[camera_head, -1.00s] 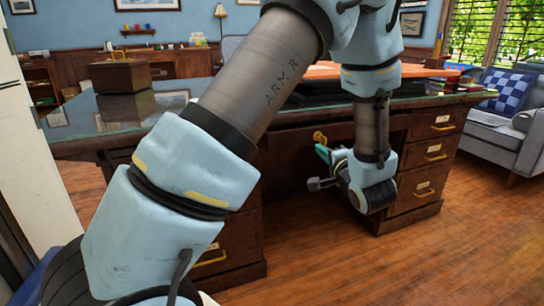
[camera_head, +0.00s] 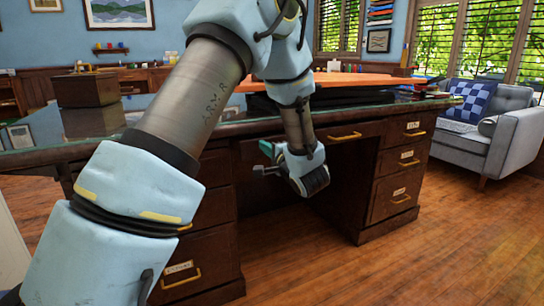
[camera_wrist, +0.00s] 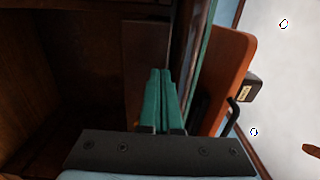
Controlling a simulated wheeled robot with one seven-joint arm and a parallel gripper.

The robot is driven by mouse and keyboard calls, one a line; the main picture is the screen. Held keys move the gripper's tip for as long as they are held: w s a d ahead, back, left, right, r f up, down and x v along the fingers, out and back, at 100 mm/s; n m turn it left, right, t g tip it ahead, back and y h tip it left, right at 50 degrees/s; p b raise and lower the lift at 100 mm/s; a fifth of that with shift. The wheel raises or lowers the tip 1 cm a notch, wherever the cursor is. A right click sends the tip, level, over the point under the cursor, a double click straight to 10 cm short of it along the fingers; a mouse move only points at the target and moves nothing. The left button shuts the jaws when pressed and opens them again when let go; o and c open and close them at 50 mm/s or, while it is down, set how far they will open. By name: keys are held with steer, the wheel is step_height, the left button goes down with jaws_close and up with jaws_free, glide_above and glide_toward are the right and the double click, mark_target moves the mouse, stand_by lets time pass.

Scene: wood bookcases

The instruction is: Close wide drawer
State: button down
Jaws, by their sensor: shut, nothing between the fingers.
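The wide drawer (camera_head: 362,132) is the dark wood centre drawer under the desk top, above the knee space. A brass handle (camera_head: 345,136) shows on its right part; my arm hides much of the rest. It looks close to flush with the desk, but I cannot tell whether a small gap remains. My gripper (camera_head: 265,149) is in front of the drawer's left part, with its teal fingers shut and empty. In the wrist view the fingers (camera_wrist: 159,88) point at a brown wood panel (camera_wrist: 146,50); contact is unclear.
The desk (camera_head: 240,128) has side drawers (camera_head: 397,180) with brass handles at the right and more (camera_head: 190,265) at the left. A wooden box (camera_head: 90,90) stands on top. A grey armchair (camera_head: 490,130) is at the right. The wood floor (camera_head: 440,245) in front is clear.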

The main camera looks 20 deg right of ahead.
mark_target(256, 140)
steer(key=shift+w+a, duration=0.1)
steer(key=shift+w, duration=0.5)
steer(key=shift+w+a+r+p, duration=0.15)
steer(key=shift+w+p, duration=0.2)
steer(key=shift+w, duration=0.45)
steer(key=shift+w+a+f+p, duration=0.1)
steer(key=shift+w+a+p, duration=0.2)
steer(key=shift+w, duration=0.5)
steer(key=shift+w+a+r+p, duration=0.1)
steer(key=shift+w+p, duration=0.3)
steer(key=shift+w, duration=0.4)
